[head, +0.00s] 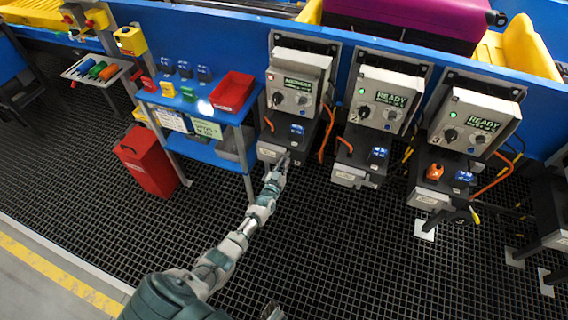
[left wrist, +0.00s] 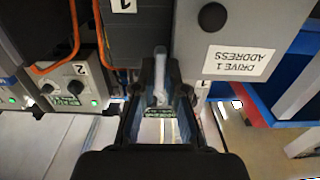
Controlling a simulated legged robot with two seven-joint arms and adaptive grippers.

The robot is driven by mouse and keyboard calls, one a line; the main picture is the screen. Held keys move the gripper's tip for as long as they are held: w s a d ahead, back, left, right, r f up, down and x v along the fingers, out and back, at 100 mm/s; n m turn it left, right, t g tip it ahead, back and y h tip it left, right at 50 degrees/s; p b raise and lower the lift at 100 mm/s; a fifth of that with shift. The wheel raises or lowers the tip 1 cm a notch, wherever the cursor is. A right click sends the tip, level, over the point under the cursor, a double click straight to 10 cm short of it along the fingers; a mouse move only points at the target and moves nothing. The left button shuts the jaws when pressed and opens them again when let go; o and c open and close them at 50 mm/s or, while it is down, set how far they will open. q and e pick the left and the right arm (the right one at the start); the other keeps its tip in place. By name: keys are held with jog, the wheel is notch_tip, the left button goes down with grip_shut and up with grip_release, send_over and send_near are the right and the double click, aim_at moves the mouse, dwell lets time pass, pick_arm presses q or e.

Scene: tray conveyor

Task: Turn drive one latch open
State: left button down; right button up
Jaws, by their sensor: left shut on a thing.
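Drive 1 (head: 299,78) is the leftmost of the grey control boxes in the head view, with a red light and a dark display. Below it is a grey lower box (head: 271,152). My left gripper (head: 280,168) is at this lower box. The lever's lower part is hidden between the fingers. Only a small grey piece, perhaps my right gripper (head: 271,312), shows at the bottom edge.
Drives 2 (head: 382,98) and 3 (head: 474,122) stand to the right with displays reading "READY". A blue shelf (head: 190,103) with a red tray (head: 233,92) stands left of drive 1. A red bin (head: 147,160) is on the floor. Orange cables hang beside the drives.

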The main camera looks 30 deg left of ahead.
pick_arm(q)
jog(key=shift+s+d+f, duration=0.1)
jog(key=shift+s+f, duration=0.1)
jog(key=shift+f, duration=0.3)
jog(key=c, duration=1.2)
grip_release()
jog(key=shift+w+r, duration=0.15)
jog(key=shift+r, duration=0.05)
jog(key=v, duration=1.2)
jog(key=shift+f, duration=0.1)
